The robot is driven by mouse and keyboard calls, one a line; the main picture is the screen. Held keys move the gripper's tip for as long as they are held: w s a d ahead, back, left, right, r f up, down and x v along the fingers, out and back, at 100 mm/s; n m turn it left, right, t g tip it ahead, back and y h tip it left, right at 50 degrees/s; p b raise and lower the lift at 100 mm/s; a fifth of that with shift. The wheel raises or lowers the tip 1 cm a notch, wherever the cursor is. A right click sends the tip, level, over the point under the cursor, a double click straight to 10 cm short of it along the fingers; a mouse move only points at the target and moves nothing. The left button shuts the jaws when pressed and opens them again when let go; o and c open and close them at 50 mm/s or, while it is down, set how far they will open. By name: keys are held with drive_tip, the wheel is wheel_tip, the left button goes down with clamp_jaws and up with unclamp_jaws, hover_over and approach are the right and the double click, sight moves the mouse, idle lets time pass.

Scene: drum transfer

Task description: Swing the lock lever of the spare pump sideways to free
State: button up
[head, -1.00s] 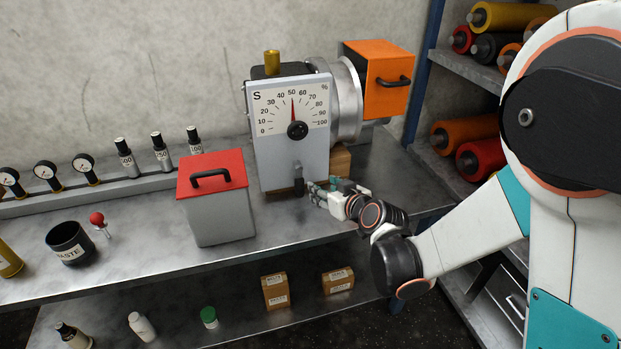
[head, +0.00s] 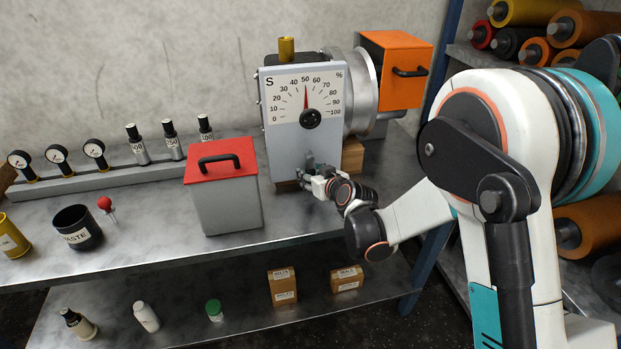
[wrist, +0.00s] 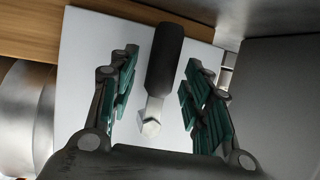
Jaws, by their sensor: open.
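The spare pump (head: 291,145) is a grey box with an S dial, its needle near 50, on the metal bench. Its lock lever (wrist: 165,60), seen in the wrist view, has a black grip and a short metal arm ending at a hex bolt. My gripper (head: 309,172) is at the lower front of the pump. In the wrist view my gripper (wrist: 161,64) is open, with green-padded fingers on either side of the black grip. Gaps show between the pads and the grip. In the head view the gripper mostly hides the lever.
A grey box with a red lid (head: 224,190) stands close left of the pump. An orange box (head: 395,70) with a handle is behind right. A waste cup (head: 77,228), a red-knobbed item (head: 106,206), gauges and bottles are farther left. The bench front is clear.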

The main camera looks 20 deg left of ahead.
drive_tip(key=shift+w+a+f, duration=0.2)
drive_tip(key=shift+w+a, duration=0.2)
clamp_jaws()
